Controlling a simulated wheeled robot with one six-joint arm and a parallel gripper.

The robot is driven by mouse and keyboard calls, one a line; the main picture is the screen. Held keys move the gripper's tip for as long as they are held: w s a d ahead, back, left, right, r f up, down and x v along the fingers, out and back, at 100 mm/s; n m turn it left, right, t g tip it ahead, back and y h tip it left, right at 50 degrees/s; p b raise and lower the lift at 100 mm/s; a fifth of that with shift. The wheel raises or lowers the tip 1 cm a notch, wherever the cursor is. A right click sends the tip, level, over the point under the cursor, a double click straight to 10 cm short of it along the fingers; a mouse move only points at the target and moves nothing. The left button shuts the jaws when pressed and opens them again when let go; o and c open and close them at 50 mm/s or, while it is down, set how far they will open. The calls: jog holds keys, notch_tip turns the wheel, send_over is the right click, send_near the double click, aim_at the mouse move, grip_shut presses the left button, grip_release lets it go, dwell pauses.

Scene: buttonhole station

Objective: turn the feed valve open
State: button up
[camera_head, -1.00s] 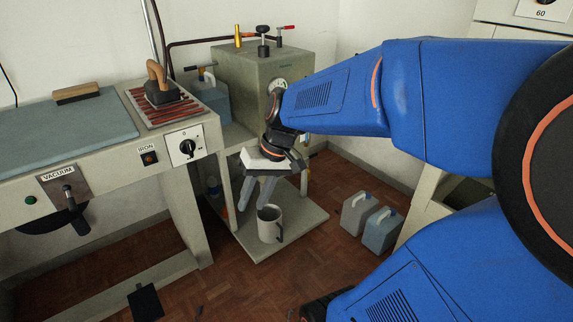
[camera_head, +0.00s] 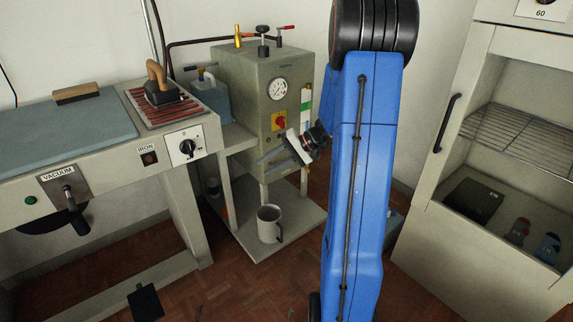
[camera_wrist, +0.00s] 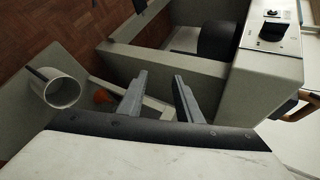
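The grey-green boiler cabinet (camera_head: 238,85) stands on a low stand at the centre of the head view. On its top are a brass fitting (camera_head: 238,36), a black knob (camera_head: 263,29) and a red-handled valve (camera_head: 287,28). No label shows which part is the feed valve. My gripper (camera_head: 262,160) is in front of the cabinet's lower part, fingers pointing left. In the wrist view my gripper (camera_wrist: 160,80) has its fingers apart with nothing between them.
A grey mug (camera_head: 269,224) stands on the low shelf (camera_head: 295,222); it also shows in the wrist view (camera_wrist: 62,90). The ironing table (camera_head: 110,170) is at left, a blue-grey tank (camera_head: 209,98) beside the boiler. An open cabinet (camera_head: 425,215) stands at right.

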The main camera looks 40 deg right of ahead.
jog(key=w+d+f+m+t+h, duration=0.1)
jog(key=d+f+m+t, duration=0.3)
jog(key=d, duration=0.6)
jog(key=w+d+f+m+t+h, duration=0.1)
jog(key=d+f+t, duration=0.1)
jog(key=d+f, duration=0.6)
jog(key=w+d+f+m+t+h, duration=0.15)
jog(key=d+f, duration=0.25)
jog(key=d, duration=0.7)
jog(key=r+x, duration=0.1)
jog(key=x, duration=1.5)
jog(key=shift+w+a+t, duration=0.15)
jog(key=shift+a+t, duration=0.1)
jog(key=shift+t, duration=0.2)
jog(key=shift+m, duration=0.25)
grip_shut()
